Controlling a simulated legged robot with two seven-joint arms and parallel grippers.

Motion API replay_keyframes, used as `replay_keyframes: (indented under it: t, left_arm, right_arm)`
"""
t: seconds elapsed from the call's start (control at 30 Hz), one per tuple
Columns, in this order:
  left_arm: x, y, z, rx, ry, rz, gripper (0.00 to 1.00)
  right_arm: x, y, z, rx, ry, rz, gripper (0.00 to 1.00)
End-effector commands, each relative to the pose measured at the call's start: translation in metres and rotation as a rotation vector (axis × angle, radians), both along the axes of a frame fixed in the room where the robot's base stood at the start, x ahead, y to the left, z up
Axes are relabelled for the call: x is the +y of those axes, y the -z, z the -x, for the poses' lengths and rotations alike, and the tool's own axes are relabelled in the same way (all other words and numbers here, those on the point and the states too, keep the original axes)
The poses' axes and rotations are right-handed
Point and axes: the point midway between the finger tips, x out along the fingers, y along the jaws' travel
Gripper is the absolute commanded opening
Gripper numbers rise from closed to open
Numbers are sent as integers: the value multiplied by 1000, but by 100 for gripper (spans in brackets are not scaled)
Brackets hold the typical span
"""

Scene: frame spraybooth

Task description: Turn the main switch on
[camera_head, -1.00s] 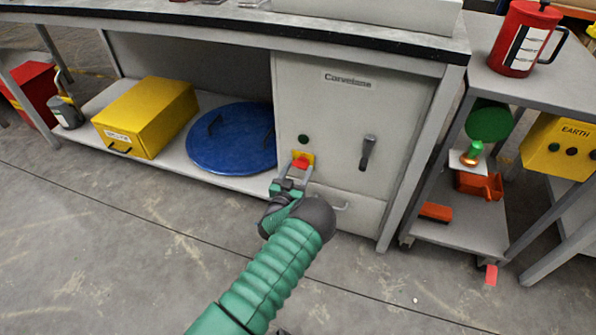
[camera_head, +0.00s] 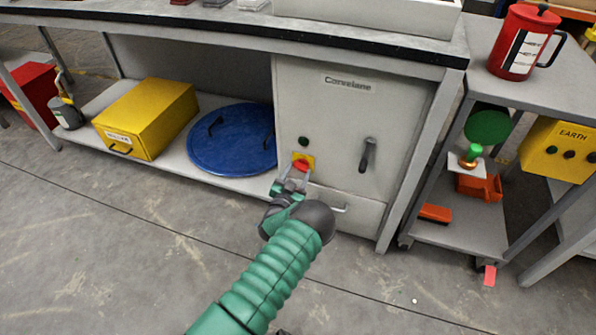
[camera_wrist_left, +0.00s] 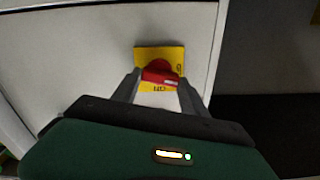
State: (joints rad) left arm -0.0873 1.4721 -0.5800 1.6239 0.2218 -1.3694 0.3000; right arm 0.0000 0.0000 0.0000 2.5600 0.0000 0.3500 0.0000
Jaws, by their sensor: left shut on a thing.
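The main switch is a red rotary knob (camera_head: 301,164) on a yellow plate (camera_head: 310,157), on the front of the grey cabinet (camera_head: 340,120). In the left wrist view the red knob (camera_wrist_left: 160,72) sits between my fingers, in front of the yellow plate (camera_wrist_left: 172,52). The plate bears the letters "ON" at its lower edge. A pale mark on the knob points to the right there. My left gripper (camera_head: 296,174) is shut on the knob, and it also shows in the left wrist view (camera_wrist_left: 160,82). The fingers hide part of the plate. My right gripper is not in view.
A dark green round button (camera_head: 303,141) is just above the switch. A dark lever handle (camera_head: 367,154) is to its right, and a drawer (camera_head: 345,208) lies below. A blue round lid (camera_head: 232,140) and a yellow box (camera_head: 147,118) rest on the shelf to the left.

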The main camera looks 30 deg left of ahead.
Motion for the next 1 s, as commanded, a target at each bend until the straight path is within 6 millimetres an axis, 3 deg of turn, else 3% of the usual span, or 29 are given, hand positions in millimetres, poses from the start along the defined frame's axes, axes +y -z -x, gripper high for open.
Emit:
replay_keyframes:
  t: [1.0]
  left_arm:
    - [-6, 5, 0, 229, 6, -929, 10]
  right_arm:
    - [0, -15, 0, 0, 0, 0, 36]
